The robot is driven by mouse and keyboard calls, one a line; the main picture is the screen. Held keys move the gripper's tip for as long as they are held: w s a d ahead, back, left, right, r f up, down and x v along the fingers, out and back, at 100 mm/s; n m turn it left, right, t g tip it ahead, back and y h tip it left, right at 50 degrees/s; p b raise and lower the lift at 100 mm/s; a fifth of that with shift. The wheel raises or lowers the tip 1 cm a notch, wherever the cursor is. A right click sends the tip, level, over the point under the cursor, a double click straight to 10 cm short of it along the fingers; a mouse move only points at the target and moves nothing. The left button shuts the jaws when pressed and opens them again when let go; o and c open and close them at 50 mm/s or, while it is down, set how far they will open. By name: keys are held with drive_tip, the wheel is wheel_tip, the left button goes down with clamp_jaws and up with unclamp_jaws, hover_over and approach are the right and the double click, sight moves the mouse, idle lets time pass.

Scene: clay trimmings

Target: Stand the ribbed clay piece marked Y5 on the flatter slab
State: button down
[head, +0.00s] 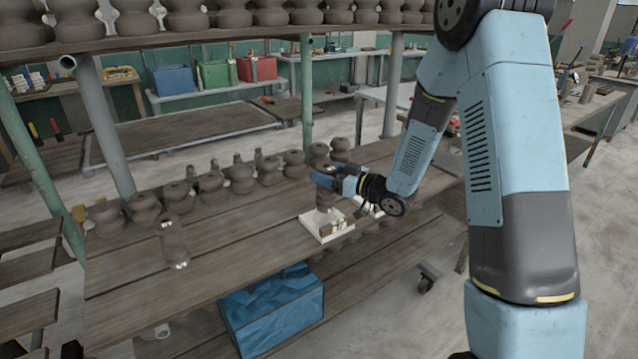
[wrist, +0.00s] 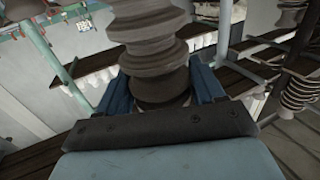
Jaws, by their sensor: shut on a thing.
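My gripper (head: 326,180) is over the shelf and shut on a ribbed grey-brown clay piece (head: 325,198). In the wrist view the piece (wrist: 150,45) rises in stacked rings between the blue fingers of my gripper (wrist: 160,90). No Y5 mark can be read on it. A white slab (head: 314,233) lies just below the gripper, with small pale and brown bits on it. I cannot tell whether the held piece touches the slab. Part of a second white slab (head: 375,211) shows to the right, mostly hidden by the arm. I cannot tell which slab is flatter.
A row of ribbed clay pieces (head: 240,178) stands along the back of the wooden shelf (head: 235,250). More pieces line the upper shelf (head: 200,39). A green post (head: 306,95) rises behind. A blue-covered box (head: 272,310) is below.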

sight(326, 198)
drive_tip(key=shift+w+f, duration=0.15)
drive_tip(key=f, duration=0.3)
drive_tip(key=shift+w+a+f, duration=0.2)
drive_tip(key=shift+a+f, duration=0.1)
drive_tip(key=shift+a, duration=0.05)
drive_tip(key=shift+f, duration=0.1)
drive_tip(key=shift+c, duration=0.7)
unclamp_jaws()
